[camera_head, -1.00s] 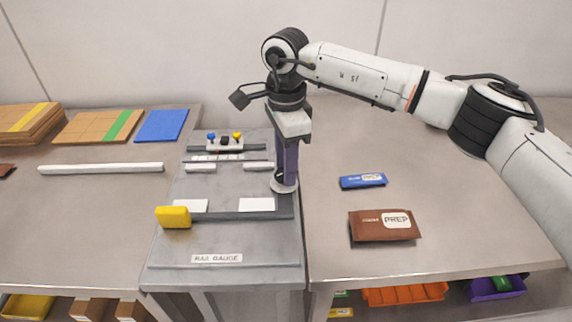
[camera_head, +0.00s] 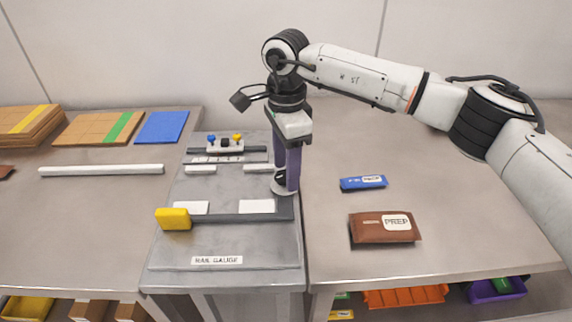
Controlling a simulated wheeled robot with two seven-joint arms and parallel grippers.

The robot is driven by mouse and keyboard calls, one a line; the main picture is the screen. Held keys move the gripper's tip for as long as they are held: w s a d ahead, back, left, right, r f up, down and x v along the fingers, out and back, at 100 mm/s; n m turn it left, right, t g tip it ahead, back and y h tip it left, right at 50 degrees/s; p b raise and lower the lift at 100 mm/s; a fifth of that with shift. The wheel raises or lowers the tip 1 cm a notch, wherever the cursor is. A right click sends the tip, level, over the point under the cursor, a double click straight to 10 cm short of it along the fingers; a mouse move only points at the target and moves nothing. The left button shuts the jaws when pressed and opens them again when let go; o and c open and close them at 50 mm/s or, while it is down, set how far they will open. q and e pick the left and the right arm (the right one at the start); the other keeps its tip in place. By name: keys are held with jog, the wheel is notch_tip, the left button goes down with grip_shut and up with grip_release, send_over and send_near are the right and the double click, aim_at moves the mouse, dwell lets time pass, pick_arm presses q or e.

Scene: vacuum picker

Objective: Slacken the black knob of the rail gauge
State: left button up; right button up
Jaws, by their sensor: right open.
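The rail gauge (camera_head: 190,266) is a grey plate with a name label at its front edge, standing in the middle of the head view. A round pale disc (camera_head: 279,189) sits at its right side, with a dark knob-like part (camera_head: 280,177) on it, mostly hidden by my fingers. My right gripper (camera_head: 287,182) points down there with its purple fingers open around or beside that dark part; I cannot tell if they touch it. At the gauge's back, a small pale block (camera_head: 240,147) carries a blue, a black and a yellow piece. My left gripper is not in view.
A yellow block (camera_head: 174,219) sits at the gauge's front left. A brown PREP pouch (camera_head: 372,231) and a blue packet (camera_head: 361,183) lie on the right table. A white bar (camera_head: 101,170) and flat boards (camera_head: 98,128) lie on the left table.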

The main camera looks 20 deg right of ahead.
notch_tip(320, 180, up, 10)
jog(key=shift+r, duration=0.2)
dwell(0.5)
